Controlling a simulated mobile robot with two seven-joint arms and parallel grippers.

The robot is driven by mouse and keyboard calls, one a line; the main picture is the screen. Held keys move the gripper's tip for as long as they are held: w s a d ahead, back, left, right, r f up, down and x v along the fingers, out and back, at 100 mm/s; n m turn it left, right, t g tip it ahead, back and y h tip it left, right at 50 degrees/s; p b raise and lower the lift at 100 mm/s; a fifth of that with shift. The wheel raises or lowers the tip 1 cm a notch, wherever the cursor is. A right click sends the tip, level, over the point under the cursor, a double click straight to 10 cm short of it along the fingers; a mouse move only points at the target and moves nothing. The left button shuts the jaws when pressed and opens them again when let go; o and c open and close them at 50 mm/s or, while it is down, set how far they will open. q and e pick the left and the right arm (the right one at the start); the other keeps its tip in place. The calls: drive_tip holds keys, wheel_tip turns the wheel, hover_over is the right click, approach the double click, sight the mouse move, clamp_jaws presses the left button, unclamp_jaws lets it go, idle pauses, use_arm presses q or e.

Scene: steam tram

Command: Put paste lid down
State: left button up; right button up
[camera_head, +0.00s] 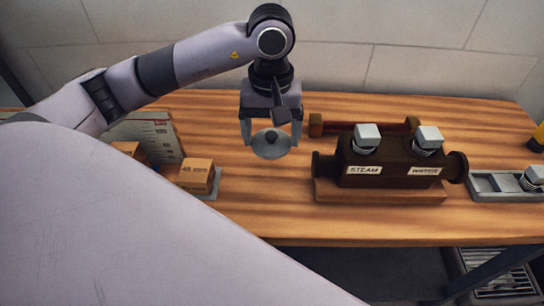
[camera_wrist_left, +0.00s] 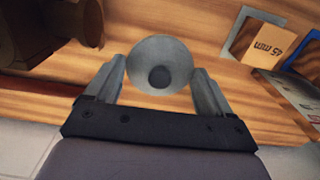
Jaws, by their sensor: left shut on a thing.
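The paste lid (camera_head: 270,146) is a grey disc with a dark round knob on top. My left gripper (camera_head: 271,136) is shut on it, with one finger at each side, and holds it over the wooden bench, left of the brown valve block. In the left wrist view the lid (camera_wrist_left: 159,66) sits between the fingertips of my left gripper (camera_wrist_left: 160,80), its knob facing the camera. I cannot tell its exact height above the bench. No paste pot is seen. My right gripper is in neither view.
A brown block (camera_head: 392,165) labelled STEAM and WATER stands on a wooden base to the right. Small labelled boxes (camera_head: 195,176) and a printed card (camera_head: 150,132) are at the left. A grey tray (camera_head: 490,184) lies far right. Bare bench (camera_head: 265,205) lies in front.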

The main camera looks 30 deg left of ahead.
sight(272, 170)
use_arm(q)
drive_tip(key=shift+f, duration=3.75)
drive_tip(key=shift+f, duration=0.1)
drive_tip(key=shift+f, duration=0.15)
drive_tip(key=o, duration=0.8)
drive_tip(key=shift+o, duration=0.2)
drive_tip(key=shift+r, duration=0.2)
